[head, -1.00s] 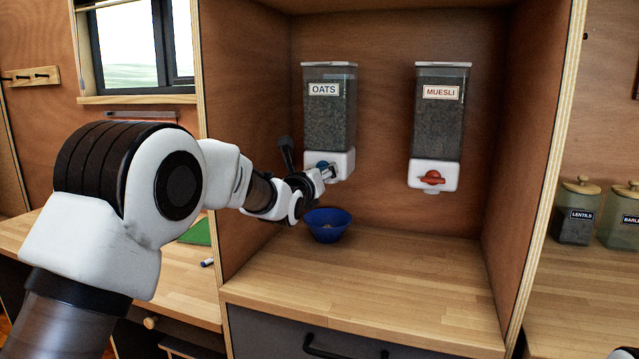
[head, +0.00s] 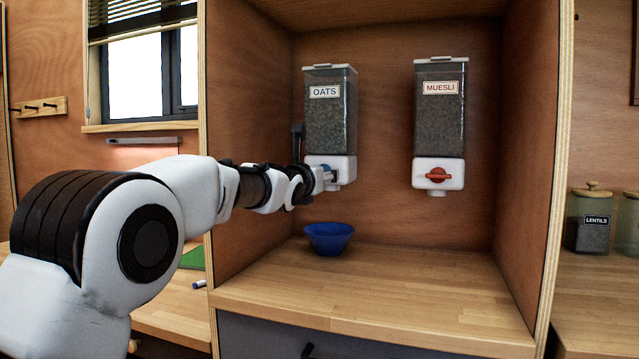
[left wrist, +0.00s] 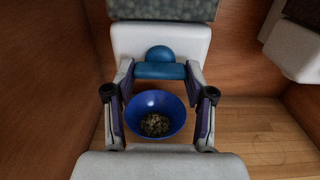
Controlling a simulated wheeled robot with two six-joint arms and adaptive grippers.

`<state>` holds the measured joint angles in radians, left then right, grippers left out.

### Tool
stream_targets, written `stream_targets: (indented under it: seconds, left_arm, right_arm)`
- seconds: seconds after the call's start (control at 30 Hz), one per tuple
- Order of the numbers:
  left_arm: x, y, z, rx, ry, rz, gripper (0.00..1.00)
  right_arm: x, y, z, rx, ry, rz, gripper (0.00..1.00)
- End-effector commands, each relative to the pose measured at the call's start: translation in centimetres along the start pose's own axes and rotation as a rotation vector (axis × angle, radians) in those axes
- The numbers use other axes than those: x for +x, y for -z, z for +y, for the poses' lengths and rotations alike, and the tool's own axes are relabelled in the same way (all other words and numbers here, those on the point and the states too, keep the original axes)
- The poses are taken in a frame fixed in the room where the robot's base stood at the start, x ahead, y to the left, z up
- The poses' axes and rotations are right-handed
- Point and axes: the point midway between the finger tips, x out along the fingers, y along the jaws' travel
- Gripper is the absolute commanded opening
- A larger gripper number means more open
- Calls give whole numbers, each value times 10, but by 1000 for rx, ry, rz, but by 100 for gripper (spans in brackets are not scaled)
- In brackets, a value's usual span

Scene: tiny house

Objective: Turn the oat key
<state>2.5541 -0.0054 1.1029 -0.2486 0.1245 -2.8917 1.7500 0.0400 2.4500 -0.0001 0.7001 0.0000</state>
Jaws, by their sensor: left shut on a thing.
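The oats dispenser (head: 330,112) hangs on the back wall of the alcove, labelled OATS, with a white base. Its blue key (head: 328,174) is on the base front, mostly hidden by my gripper in the head view. In the left wrist view the blue key (left wrist: 160,62) has a round hub and a bar lying across the picture. My left gripper (left wrist: 159,74) is shut on the key, one finger at each end of the bar. The blue bowl (head: 329,238) stands on the counter below the spout, with some grains in it in the left wrist view (left wrist: 157,117). My right gripper is not in view.
The muesli dispenser (head: 438,122) with a red key (head: 438,175) hangs to the right. The alcove's side walls stand close on both sides. The wooden counter (head: 400,285) is bare right of the bowl. Lidded jars (head: 588,220) stand outside at right.

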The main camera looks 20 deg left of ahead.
Motion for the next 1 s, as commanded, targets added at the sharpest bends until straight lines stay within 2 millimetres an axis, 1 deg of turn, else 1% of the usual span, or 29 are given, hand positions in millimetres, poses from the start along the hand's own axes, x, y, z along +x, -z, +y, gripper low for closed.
stream_targets:
  seconds: [0.2, 0.23, 0.27, 0.3, 0.6, 0.73, 0.87, 1.0]
  left_arm:
    - [0, -2, 0, -1, 0, -3, 19]
    - [0, -2, 0, -1, 0, -3, 61]
    - [0, -2, 0, -2, 0, -2, 72]
    - [0, -1, 0, -2, 0, -2, 79]
    - [0, 0, 0, -2, 0, 0, 79]
    - [-9, -1, 0, -3, 1, 0, 79]
    - [-33, -1, 0, -3, -1, 1, 79]
    - [-70, -2, 0, -4, 0, 0, 79]
  right_arm:
    - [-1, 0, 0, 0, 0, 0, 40]
    - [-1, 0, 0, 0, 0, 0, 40]
    - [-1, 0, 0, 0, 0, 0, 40]
    - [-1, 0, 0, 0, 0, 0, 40]
    - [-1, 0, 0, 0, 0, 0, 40]
    - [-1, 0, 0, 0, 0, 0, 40]
    - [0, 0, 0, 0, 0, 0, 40]
    - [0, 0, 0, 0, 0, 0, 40]
